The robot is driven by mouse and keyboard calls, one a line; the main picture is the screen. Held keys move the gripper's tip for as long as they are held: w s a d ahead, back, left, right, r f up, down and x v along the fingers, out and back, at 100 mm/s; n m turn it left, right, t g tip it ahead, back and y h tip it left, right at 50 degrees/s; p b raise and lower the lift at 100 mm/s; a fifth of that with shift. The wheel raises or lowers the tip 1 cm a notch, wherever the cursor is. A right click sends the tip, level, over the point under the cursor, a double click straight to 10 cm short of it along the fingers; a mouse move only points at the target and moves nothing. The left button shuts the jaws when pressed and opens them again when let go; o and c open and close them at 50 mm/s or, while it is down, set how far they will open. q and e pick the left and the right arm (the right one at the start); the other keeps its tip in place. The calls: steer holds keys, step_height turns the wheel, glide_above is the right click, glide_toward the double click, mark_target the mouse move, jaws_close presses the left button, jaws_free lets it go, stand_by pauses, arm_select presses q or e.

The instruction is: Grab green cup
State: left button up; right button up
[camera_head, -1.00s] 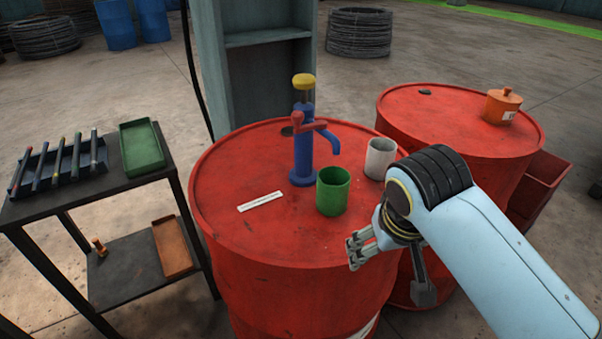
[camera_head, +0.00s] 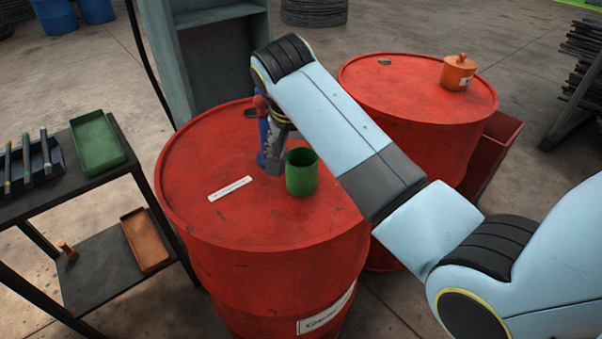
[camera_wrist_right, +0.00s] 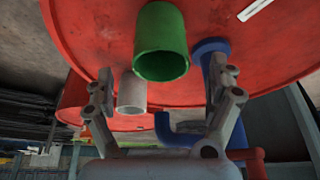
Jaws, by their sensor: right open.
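The green cup (camera_head: 301,174) stands upright on the red drum (camera_head: 215,215). My right arm reaches in from the right, over the drum. My right gripper (camera_head: 276,157) is partly hidden by its own wrist and hangs close to the cup's left and far side. In the right wrist view, the green cup (camera_wrist_right: 161,45) is at the upper middle, its opening facing me. The open fingers of my right gripper (camera_wrist_right: 165,90) are on either side of the picture with the cup beyond them, and nothing is held. My left gripper is not in view.
The blue hand pump (camera_head: 263,130) stands beside my gripper, mostly hidden by it; its spout (camera_wrist_right: 178,132) crosses the wrist view. A white cup (camera_wrist_right: 131,94) is hidden from the head view. A white strip (camera_head: 230,189) lies on the drum. An orange pot (camera_head: 457,73) stands on the second drum.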

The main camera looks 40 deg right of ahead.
mark_target(302, 158)
steer(key=x, duration=0.4)
steer(key=c, duration=1.4)
steer(key=shift+r+p, duration=0.25)
steer(key=shift+p, duration=0.1)
